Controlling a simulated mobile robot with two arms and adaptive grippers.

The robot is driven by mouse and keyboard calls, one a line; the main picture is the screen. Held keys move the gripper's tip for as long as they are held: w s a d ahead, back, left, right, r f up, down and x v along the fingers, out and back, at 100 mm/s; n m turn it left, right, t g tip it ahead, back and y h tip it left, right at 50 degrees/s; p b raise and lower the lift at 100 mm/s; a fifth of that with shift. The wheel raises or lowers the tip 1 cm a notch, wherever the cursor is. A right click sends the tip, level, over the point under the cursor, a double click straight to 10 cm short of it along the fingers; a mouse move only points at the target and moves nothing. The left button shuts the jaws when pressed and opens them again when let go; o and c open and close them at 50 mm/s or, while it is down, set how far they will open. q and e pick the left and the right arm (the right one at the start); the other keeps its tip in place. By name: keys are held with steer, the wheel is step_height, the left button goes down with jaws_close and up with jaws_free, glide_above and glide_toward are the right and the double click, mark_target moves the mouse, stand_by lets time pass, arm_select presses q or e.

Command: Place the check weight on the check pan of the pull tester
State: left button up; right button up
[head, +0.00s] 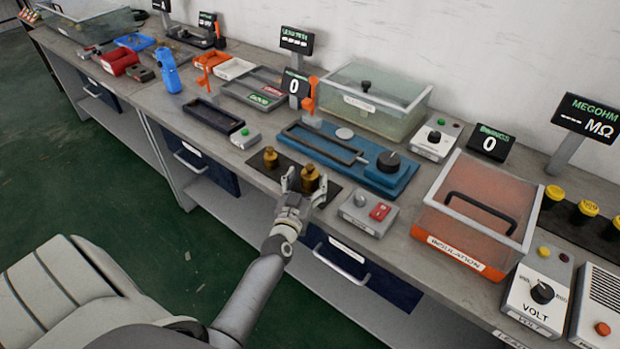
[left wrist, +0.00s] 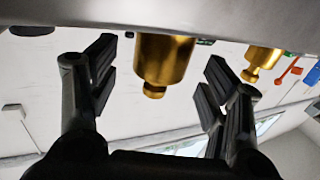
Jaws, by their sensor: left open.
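Two brass weights stand on a dark mat (head: 288,168) near the front edge of the bench. The larger weight (head: 310,180) is right at my left gripper (head: 304,184); the smaller weight (head: 270,156) stands to its left. In the left wrist view, my gripper (left wrist: 160,82) is open, with the larger weight (left wrist: 164,58) between its fingers and a gap on each side. The smaller weight (left wrist: 262,60) shows there beyond the right finger. The blue pull tester (head: 388,174) lies behind the mat. A pale round disc (head: 344,133), perhaps its check pan, sits at its back edge.
A grey box with a red button (head: 380,211) stands right of the mat. An orange-fronted clear bin (head: 462,245) is further right. A dark tray (head: 213,116) lies to the left, and a lidded clear box (head: 375,98) stands behind the tester.

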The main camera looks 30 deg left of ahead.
mark_target(307, 180)
arm_select(q)
steer(key=shift+x, duration=1.5)
jaws_close()
steer(key=shift+r, duration=0.15)
